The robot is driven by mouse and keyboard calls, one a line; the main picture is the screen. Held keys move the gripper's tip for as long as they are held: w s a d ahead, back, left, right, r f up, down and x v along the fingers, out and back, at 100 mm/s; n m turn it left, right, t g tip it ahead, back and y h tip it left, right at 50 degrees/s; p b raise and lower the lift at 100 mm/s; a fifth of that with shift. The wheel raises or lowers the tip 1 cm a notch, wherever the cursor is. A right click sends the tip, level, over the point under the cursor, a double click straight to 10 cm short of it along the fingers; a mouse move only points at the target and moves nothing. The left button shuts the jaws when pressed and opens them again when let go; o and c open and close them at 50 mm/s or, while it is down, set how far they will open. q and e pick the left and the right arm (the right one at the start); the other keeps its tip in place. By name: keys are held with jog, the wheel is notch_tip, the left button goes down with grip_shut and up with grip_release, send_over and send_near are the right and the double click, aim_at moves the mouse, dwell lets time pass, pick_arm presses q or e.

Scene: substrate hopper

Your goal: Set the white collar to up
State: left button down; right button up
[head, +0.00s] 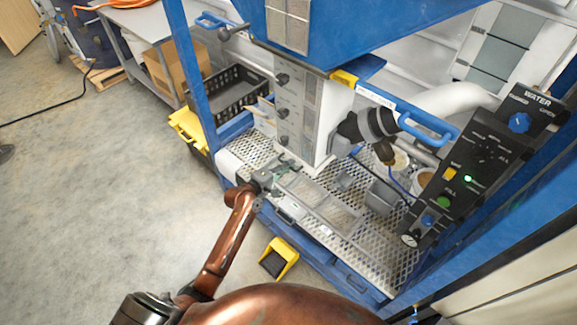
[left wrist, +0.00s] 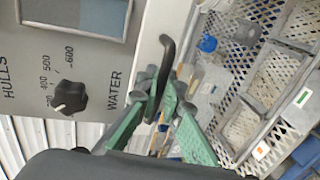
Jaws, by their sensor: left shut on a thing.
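The white collar (head: 324,135) appears to be the white sleeve on the square chute below the blue hopper. Its pale edge (left wrist: 150,45) shows in the left wrist view, with a dark bent handle (left wrist: 166,62) beside it. My left gripper (head: 272,176) is low at the foot of the chute. In the left wrist view, its green fingers (left wrist: 170,95) are shut on the dark handle, whose lower end is partly hidden between them. My right gripper is not in view.
A grey panel with a black knob (left wrist: 68,97) marked HULLS and WATER is close to my left gripper. A perforated metal deck (head: 385,250) spreads below. A black control box (head: 470,165) stands at right, and a yellow pedal (head: 279,259) is on the floor.

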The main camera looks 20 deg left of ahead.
aim_at(294, 156)
pick_arm(q)
notch_tip(294, 156, up, 4)
jog(key=shift+f+p, duration=0.25)
jog(key=shift+p, duration=0.85)
jog(key=shift+w+f, duration=0.1)
jog(key=c, duration=2.3)
grip_release()
jog(key=shift+c, duration=0.2)
